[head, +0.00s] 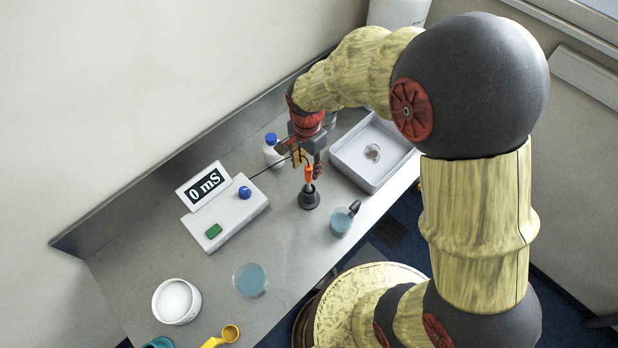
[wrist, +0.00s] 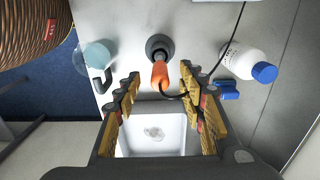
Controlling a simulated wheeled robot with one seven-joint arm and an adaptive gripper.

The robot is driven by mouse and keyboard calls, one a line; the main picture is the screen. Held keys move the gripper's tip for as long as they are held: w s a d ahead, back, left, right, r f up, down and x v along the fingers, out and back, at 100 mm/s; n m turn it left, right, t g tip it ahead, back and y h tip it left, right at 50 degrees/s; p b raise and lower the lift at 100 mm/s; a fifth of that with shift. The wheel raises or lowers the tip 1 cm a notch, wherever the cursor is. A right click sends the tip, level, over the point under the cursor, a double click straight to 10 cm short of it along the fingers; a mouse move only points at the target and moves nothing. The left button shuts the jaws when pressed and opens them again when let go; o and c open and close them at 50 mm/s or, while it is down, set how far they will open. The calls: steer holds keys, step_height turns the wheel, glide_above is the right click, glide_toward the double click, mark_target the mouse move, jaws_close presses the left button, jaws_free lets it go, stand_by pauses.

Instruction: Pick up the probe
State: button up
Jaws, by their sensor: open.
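The probe (head: 308,173) has an orange handle and stands in a round black holder (head: 309,198) on the table. It also shows in the wrist view (wrist: 160,75), with its black cable running off. My gripper (head: 307,163) is at the upper part of the probe. In the wrist view my gripper (wrist: 160,84) is open, with one finger on each side of the orange handle and a gap on both sides. The probe's lower tip is hidden in the holder.
A meter (head: 228,215) reading 0 mS stands left. A blue-capped bottle (head: 272,152) is close to my gripper. A white tray (head: 345,155) holding a clear dish is on the right. A cup of blue liquid (head: 341,222) stands in front, and a beaker (head: 250,280) nearer.

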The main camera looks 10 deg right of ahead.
mark_target(309, 177)
step_height(309, 177, down, 2)
steer(key=shift+w+f, duration=0.1)
steer(key=f, duration=0.5)
steer(key=shift+w+d, duration=0.1)
steer(key=shift+d, duration=0.1)
steer(key=shift+c, duration=0.3)
jaws_close()
